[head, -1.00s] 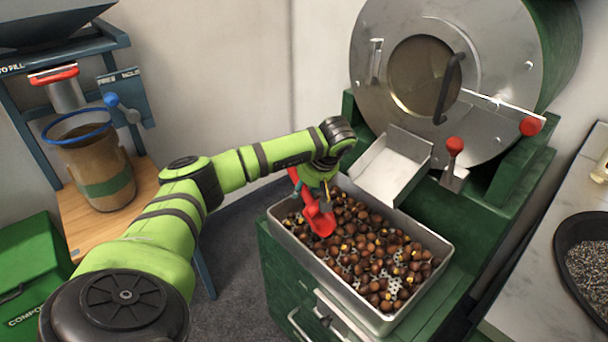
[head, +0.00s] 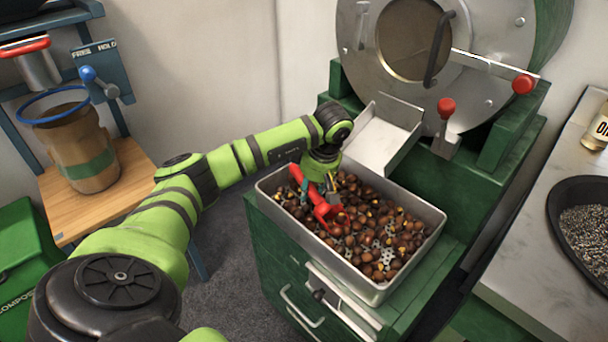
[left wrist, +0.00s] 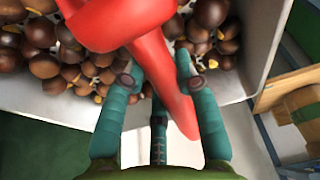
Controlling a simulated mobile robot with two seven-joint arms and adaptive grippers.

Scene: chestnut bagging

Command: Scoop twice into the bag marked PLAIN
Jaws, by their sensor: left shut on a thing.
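My left gripper (head: 322,186) is shut on the handle of a red scoop (head: 322,208). The scoop's head is low among the brown chestnuts (head: 385,232) at the left end of the metal tray (head: 322,253). Whether chestnuts lie in the scoop is hidden. The left wrist view shows the red scoop (left wrist: 165,55) between the teal fingers, close to the tray wall (left wrist: 262,45). A brown bag (head: 88,158) with a green band stands under a blue ring on the wooden stand at left. No word is readable on it. My right gripper is out of view.
A steel drum roaster (head: 465,50) with a chute (head: 385,140) stands behind the tray. A red-knobbed lever (head: 446,108) rises beside the chute. A blue-knobbed lever (head: 88,74) is above the bag. A black bowl (head: 590,240) sits on the right counter. Floor shows between stand and tray.

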